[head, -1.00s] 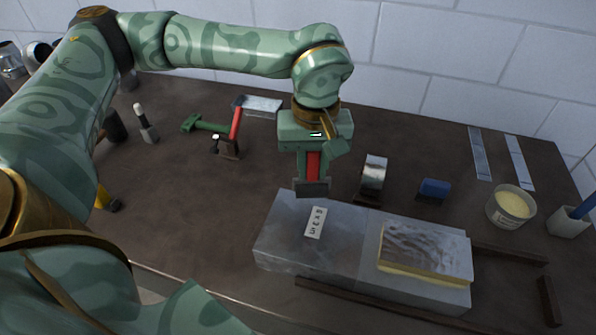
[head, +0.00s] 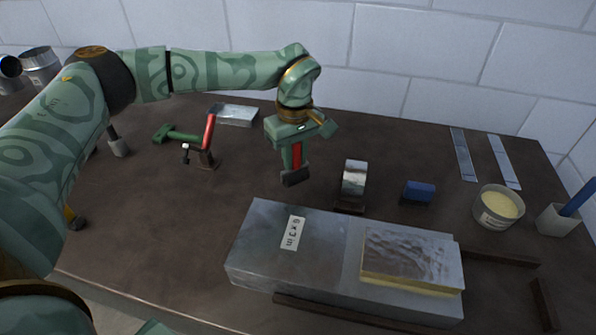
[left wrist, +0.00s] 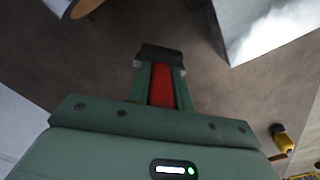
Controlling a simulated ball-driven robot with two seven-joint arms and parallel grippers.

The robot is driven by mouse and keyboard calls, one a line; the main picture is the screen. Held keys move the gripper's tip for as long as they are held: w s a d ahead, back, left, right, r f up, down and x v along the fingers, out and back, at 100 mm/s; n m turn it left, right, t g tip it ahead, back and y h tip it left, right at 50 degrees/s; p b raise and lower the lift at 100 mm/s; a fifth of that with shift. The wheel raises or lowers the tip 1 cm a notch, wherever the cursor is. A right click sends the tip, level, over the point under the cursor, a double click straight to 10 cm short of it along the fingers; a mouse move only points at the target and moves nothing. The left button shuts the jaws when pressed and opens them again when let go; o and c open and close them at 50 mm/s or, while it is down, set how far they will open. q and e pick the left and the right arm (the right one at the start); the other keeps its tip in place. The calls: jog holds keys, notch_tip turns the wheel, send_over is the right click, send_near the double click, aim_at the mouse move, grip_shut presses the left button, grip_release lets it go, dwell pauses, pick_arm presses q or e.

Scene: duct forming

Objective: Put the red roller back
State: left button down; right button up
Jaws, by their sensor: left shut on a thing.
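The red roller (head: 297,157) is in my left gripper (head: 291,163), with its red handle between the fingers and its dark head (head: 295,177) pointing down. It hangs behind the grey metal block (head: 265,254), clear of it in the picture. In the left wrist view the red handle (left wrist: 162,86) shows between the two green fingers, with the dark head (left wrist: 160,53) beyond the tips. My right gripper is out of view.
A silver roll (head: 354,177) and a blue block (head: 419,191) stand behind the metal block, which carries a yellow-edged slab (head: 410,255). A tub (head: 498,206) and metal strips (head: 462,154) are at the right. The table left of the metal block is clear.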

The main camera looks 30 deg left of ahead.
aim_at(297, 168)
pick_arm(q)
jog(key=shift+w+a+f, duration=0.1)
jog(key=shift+w+f, duration=0.4)
jog(key=shift+f, duration=0.1)
notch_tip(297, 168, down, 3)
jog(key=shift+w+f+b, duration=0.1)
jog(key=shift+f+b, duration=0.1)
jog(key=shift+b, duration=0.65)
jog(key=c, duration=1.3)
grip_release()
jog(key=shift+f, duration=0.1)
jog(key=shift+o, duration=0.2)
